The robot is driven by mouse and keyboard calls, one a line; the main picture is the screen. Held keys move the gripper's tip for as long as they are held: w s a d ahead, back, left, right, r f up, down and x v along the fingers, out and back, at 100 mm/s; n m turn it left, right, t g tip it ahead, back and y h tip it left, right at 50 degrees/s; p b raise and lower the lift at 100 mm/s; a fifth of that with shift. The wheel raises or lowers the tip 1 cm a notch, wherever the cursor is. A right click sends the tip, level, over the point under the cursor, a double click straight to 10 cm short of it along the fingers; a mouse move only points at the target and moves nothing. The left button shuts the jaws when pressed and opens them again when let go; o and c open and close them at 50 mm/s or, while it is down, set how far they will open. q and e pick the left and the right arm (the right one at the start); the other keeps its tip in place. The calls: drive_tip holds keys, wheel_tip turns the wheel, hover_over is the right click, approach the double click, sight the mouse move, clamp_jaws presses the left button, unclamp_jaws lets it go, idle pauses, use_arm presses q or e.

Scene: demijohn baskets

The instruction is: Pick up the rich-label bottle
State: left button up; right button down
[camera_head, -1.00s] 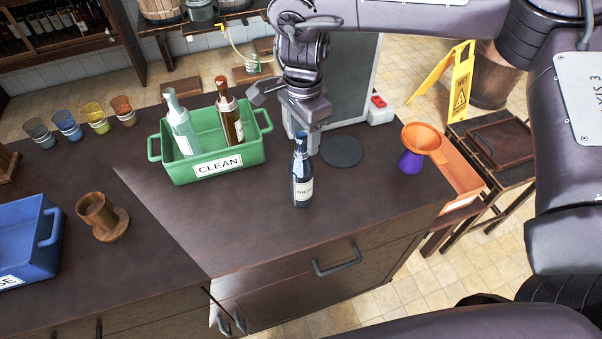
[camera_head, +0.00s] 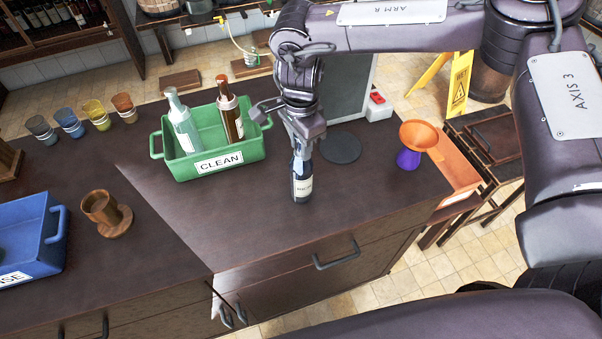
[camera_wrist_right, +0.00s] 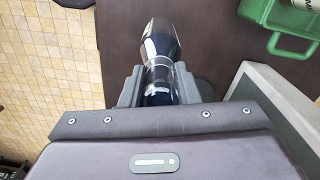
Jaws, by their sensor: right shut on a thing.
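The rich-label bottle (camera_head: 302,186) is dark with a pale label and stands upright on the dark counter, right of the green bin. The label reads roughly "RICH", though the letters are small. My right gripper (camera_head: 302,150) comes down from above and is shut on the bottle's upper part, hiding its neck. In the right wrist view the bottle (camera_wrist_right: 162,42) sits between the two grey fingers of my right gripper (camera_wrist_right: 158,88). My left gripper is not in view.
A green bin (camera_head: 258,150) labelled CLEAN holds two bottles. A dark round disc (camera_head: 341,148) and an orange funnel on a purple base (camera_head: 418,137) stand to the right. A blue bin (camera_head: 58,240), wooden cup (camera_head: 104,212) and several coloured cups are left. The counter's front is clear.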

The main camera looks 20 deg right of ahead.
drive_tip(key=shift+w+r, duration=0.1)
drive_tip(key=shift+r, duration=0.05)
drive_tip(key=shift+r, duration=0.25)
wheel_tip(320, 180, up, 7)
drive_tip(key=shift+w+f+b, duration=0.1)
drive_tip(key=shift+f+b, duration=0.05)
drive_tip(key=shift+b, duration=1.05)
wheel_tip(320, 180, up, 13)
drive_tip(key=shift+f+p, duration=0.2)
drive_tip(key=shift+p, duration=0.15)
